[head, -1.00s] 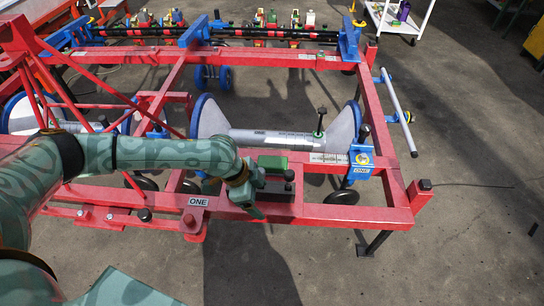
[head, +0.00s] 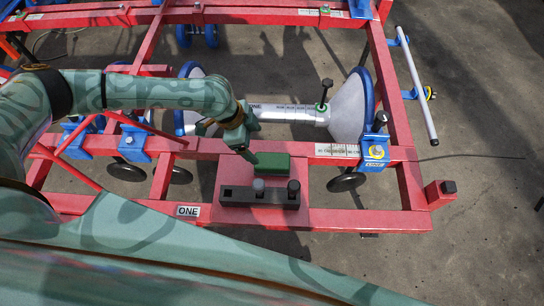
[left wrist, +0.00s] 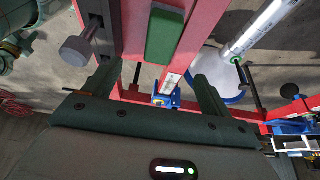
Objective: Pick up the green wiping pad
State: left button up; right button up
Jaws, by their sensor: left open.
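The green wiping pad (head: 272,164) is a flat rectangular block lying on a red plate of the frame, just behind a dark grey holder. In the left wrist view the pad (left wrist: 164,36) shows upper centre, beyond the fingertips and roughly in line with the gap between them. My left gripper (head: 248,146) is at the pad's left rear in the head view, close to it; whether it touches cannot be told. In the left wrist view the left gripper's fingers (left wrist: 157,84) are spread wide with nothing between them. My right gripper is not in view.
The dark grey holder (head: 240,195) with upright knobs stands right in front of the pad. Red frame beams (head: 320,218) surround the plate. A grey roller (head: 285,113) with blue-rimmed discs lies behind. Dark wheels (head: 346,182) sit below. Floor at right is mostly clear.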

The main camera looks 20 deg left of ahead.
aim_at(269, 160)
pick_arm(q)
jog(key=b+x, duration=0.2)
jog(key=x, duration=0.5)
jog(key=shift+f, duration=0.35)
jog(key=shift+w+d+f+b, duration=0.1)
jog(key=shift+d+f+b, duration=0.05)
jog(key=shift+b, duration=0.15)
jog(key=b+x, duration=0.2)
jog(key=x, duration=0.3)
jog(key=shift+a+f+b, duration=0.25)
jog(key=shift+f+b, duration=0.05)
jog(key=shift+b, duration=0.1)
jog(key=shift+r, duration=0.1)
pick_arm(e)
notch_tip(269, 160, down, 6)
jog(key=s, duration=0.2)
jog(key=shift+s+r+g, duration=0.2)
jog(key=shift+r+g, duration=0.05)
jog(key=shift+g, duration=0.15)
pick_arm(q)
jog(key=shift+c, duration=1)
jog(key=c, duration=0.9)
